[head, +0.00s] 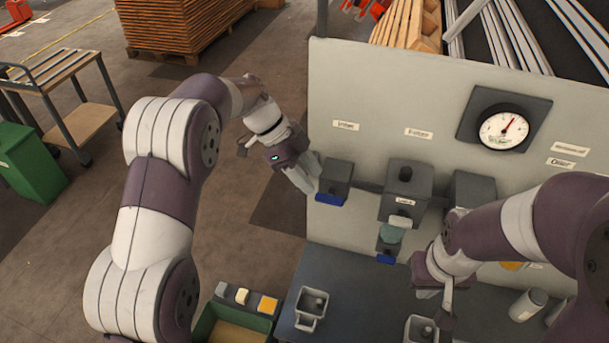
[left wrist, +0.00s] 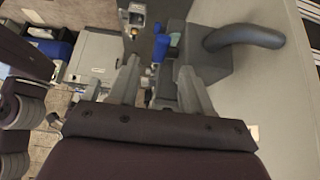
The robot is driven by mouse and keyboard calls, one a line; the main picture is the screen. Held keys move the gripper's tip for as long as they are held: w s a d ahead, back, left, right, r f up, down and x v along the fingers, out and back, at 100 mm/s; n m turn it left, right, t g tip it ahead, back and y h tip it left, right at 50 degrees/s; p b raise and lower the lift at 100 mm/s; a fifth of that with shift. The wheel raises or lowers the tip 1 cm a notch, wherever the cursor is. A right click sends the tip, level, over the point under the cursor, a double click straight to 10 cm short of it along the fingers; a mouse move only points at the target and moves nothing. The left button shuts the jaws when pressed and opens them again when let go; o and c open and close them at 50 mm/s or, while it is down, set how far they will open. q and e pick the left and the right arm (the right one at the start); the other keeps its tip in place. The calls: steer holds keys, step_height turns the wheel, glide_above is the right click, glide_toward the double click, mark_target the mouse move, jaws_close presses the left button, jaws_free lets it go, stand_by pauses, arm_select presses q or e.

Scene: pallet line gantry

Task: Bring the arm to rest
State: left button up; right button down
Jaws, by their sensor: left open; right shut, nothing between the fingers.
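My left gripper (head: 307,182) is open in the head view, in front of the panel's left edge. Its fingertips are close to a dark box with a blue lower part (head: 331,199); I cannot tell if they touch. In the left wrist view the two fingers (left wrist: 162,85) stand apart, with a blue piece (left wrist: 156,50) and a grey block showing beyond and between them. My right gripper (head: 430,290) is shut and empty, pointing down over the bench at the right, partly hidden by its own wrist.
The upright panel (head: 350,80) carries several dark boxes and a round gauge (head: 503,130). On the bench (head: 345,270) stand a grey cup (head: 311,308), another cup (head: 420,330) and a white jar (head: 527,304). A green bin (head: 228,322) is left of the bench. Open floor lies further left.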

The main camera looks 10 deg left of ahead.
arm_select(q)
steer(key=shift+v, duration=1.15)
